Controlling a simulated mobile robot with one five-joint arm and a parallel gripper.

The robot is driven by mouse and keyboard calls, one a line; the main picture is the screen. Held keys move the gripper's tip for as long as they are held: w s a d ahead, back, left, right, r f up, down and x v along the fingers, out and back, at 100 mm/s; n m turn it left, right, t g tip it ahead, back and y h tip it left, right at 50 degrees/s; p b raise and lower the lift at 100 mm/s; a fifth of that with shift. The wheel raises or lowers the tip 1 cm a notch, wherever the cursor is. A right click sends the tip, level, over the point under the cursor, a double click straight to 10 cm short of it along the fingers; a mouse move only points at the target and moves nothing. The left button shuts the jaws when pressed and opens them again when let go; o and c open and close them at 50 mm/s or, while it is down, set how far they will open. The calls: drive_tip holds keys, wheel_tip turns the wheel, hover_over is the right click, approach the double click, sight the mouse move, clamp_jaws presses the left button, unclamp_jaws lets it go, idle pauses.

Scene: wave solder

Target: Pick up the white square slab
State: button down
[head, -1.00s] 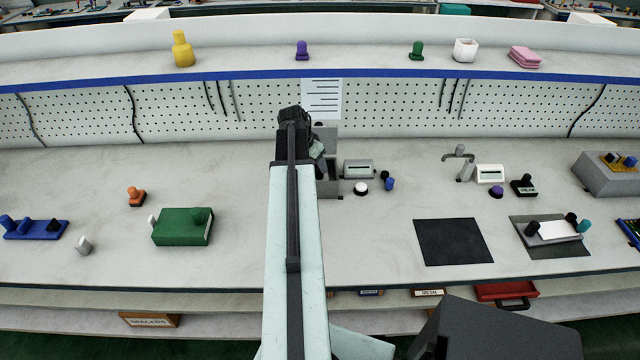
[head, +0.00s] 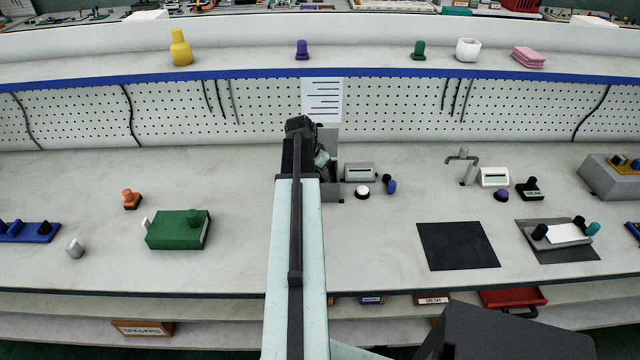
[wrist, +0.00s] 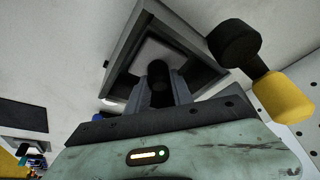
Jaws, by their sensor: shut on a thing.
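In the wrist view a pale square slab (wrist: 160,52) with a black knob (wrist: 158,74) shows inside the outline of a grey, dark-lined box (wrist: 122,52). My gripper (wrist: 158,92) is shut on the knob. I cannot tell whether the slab rests in the box or hangs just above it. In the head view my gripper (head: 322,160) is at the back of the bench, mostly hidden by my own arm, and the slab is hidden there.
A black knob joined to a yellow block (wrist: 285,96) stands close right in the wrist view. A grey display box (head: 360,172) and a white button (head: 362,191) are right of my gripper. A green box (head: 178,230) is left. A white slab with knobs (head: 568,233) lies on a dark mat, far right.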

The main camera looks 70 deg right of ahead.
wheel_tip(320, 180, up, 10)
drive_tip(key=p, duration=1)
drive_tip(key=shift+s, duration=0.1)
